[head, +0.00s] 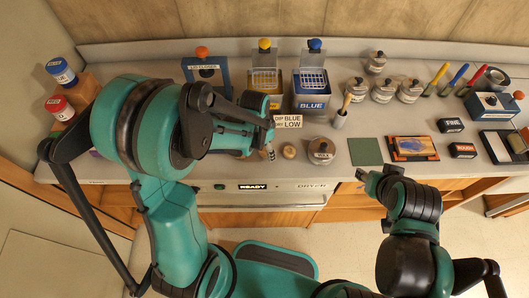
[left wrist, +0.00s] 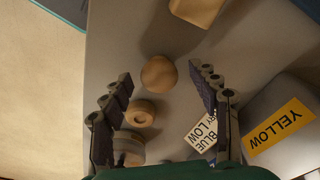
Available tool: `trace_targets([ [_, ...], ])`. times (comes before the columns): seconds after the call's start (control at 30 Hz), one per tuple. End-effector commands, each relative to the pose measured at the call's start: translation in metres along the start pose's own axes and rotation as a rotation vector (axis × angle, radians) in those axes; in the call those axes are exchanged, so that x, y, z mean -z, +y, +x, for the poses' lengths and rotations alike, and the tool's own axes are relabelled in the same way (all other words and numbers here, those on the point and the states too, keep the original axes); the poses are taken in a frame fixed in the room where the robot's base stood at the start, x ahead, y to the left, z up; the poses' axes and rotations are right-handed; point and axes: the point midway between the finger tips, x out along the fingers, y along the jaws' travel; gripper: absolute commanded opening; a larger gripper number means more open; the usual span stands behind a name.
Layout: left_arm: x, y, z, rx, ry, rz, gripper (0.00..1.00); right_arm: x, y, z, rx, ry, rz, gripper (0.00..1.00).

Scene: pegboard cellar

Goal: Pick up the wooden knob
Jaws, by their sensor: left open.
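In the left wrist view, the rounded wooden piece that looks most like the wooden knob (left wrist: 158,73) lies on the grey counter, in line between my left fingertips.
A round wooden piece (head: 289,152) and a lidded jar (head: 320,151) stand right of my left gripper. Behind are a small sign (head: 288,121), a blue-labelled container (head: 312,104) and a brush holder (head: 339,120). A green mat (head: 365,151) lies farther right.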

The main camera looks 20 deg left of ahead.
Motion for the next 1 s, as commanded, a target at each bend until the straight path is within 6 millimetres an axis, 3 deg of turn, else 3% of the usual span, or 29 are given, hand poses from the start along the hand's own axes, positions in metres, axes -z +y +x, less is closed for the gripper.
trace_targets([
  [0.17, 0.0, 0.0, 0.0, 0.0, 0.0, 0.0, 0.61, 0.001, 0.0, -0.001, 0.0, 0.0, 0.0, 0.4],
  [0.33, 0.0, 0.0, -0.001, 0.0, 0.0, -0.001, 0.21, 0.001, 0.0, -0.001, 0.0, 0.0, 0.0, 0.4],
  [0.77, 0.001, 0.0, -0.004, 0.0, 0.0, -0.001, 0.2, 0.001, 0.0, -0.002, 0.0, 0.0, 0.0, 0.4],
  [1.0, 0.004, 0.0, -0.034, 0.0, 0.0, -0.001, 0.2, 0.009, 0.0, -0.012, 0.0, 0.0, 0.0, 0.4],
])
